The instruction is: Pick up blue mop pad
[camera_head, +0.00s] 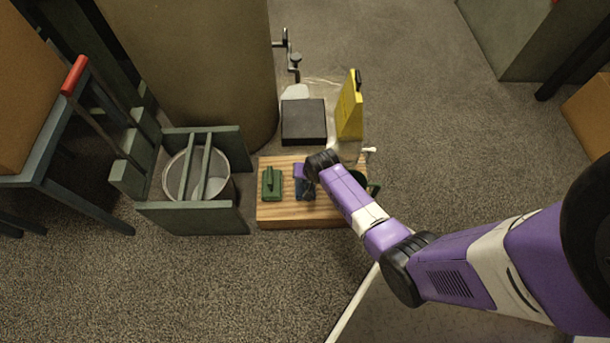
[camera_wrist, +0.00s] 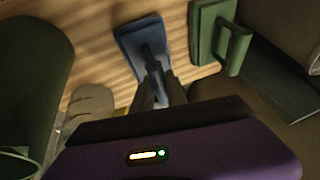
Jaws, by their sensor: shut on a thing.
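The blue mop pad (camera_wrist: 130,42) has a flat base and an upright grip, and lies over the wooden platform in the wrist view. My gripper (camera_wrist: 152,78) is shut on its grip. I cannot tell whether the base touches the wood. In the head view my gripper (camera_head: 306,189) is over the middle of the wooden platform (camera_head: 285,222), and my arm and gripper hide most of the blue pad.
A similar green pad (camera_head: 271,186) lies just left on the platform and shows in the wrist view (camera_wrist: 206,32). A dark box (camera_head: 303,122) and a yellow sign-like panel (camera_head: 350,108) stand behind. A bucket (camera_head: 214,180) in a green frame is left.

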